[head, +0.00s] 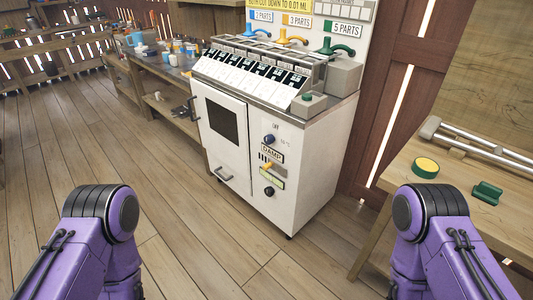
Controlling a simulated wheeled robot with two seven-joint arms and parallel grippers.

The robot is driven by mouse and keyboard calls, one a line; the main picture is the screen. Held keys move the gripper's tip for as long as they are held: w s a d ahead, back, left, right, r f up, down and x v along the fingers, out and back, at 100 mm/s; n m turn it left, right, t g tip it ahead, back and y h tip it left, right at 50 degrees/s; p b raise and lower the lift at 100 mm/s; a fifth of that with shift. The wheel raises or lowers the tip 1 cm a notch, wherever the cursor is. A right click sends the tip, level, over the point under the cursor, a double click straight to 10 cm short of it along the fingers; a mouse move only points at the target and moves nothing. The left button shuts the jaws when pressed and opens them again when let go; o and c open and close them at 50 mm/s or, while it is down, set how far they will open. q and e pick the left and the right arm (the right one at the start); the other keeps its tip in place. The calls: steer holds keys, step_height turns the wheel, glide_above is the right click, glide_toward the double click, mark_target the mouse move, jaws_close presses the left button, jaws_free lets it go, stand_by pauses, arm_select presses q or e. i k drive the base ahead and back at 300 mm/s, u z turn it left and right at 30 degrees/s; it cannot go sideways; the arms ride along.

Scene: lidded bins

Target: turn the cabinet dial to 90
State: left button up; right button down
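The cabinet (320,165) is white with a grey worktop and stands at the centre of the head view. A dark blue round dial (269,139) sits at the upper right of its front, with small markings above it that read "Off" and a number too small to be sure of. Below it are a "DAMP" label (272,154), a yellow lever (266,165) and a dark round knob (269,191). The dial's pointer setting cannot be made out. Only the purple links of my two arms show at the bottom left and right; neither gripper is visible.
The cabinet door (222,150) has a dark window and is closed. A wooden bench (450,175) with a yellow-topped green round item (425,167) and a green block (487,193) stands at the right. A cluttered workbench (150,70) is at the back left. The floor in front is clear.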

mark_target(269, 139)
steer(key=u, duration=0.6)
steer(key=i, duration=1.05)
steer(key=z, duration=0.5)
